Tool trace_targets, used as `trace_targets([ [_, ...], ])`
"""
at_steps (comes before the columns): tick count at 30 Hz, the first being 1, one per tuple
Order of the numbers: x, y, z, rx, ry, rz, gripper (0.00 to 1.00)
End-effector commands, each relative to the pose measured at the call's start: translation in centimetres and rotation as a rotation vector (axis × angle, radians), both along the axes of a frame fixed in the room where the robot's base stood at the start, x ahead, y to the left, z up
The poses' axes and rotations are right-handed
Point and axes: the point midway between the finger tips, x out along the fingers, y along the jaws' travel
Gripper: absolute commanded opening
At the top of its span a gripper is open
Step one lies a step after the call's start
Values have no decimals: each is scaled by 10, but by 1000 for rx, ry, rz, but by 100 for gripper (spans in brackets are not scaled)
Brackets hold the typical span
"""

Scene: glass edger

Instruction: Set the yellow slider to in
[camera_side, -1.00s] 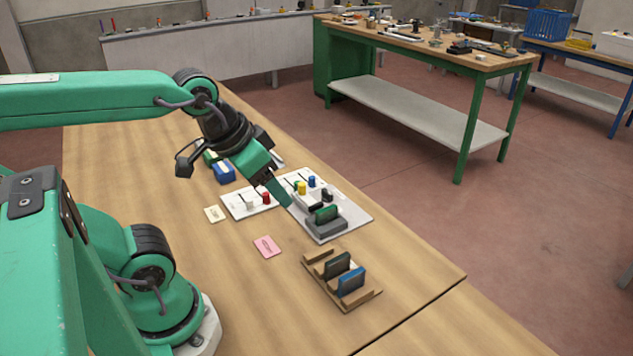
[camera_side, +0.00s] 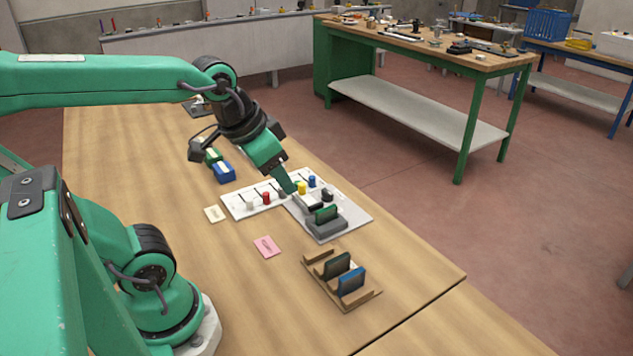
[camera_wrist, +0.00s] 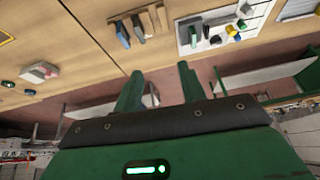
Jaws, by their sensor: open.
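The yellow slider (camera_side: 302,188) is a short yellow knob on the white panel (camera_side: 356,217), between a dark grey knob (camera_side: 281,192) and a blue knob (camera_side: 312,181). My gripper (camera_side: 291,188) points down at the panel, with its green fingertips just left of the yellow slider; I cannot tell whether they touch it. The fingers overlap in the side view. In the wrist view my gripper (camera_wrist: 158,74) has its two fingers apart with nothing between them, and a yellow knob (camera_wrist: 232,29) shows at the upper right.
White (camera_side: 250,205) and red (camera_side: 266,198) knobs stand left along the panel. A grey holder (camera_side: 327,228) with a green piece stands in front. A wooden rack (camera_side: 365,298) holds upright pieces. Pink (camera_side: 267,246) and cream (camera_side: 214,214) cards lie flat. The front table is mostly clear.

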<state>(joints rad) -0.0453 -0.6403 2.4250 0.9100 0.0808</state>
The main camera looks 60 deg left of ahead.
Motion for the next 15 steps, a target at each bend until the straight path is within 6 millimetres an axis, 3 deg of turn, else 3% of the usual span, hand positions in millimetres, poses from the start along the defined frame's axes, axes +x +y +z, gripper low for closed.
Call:
trace_targets([
  [15,78,56,-7,79,170,-101,40],
])
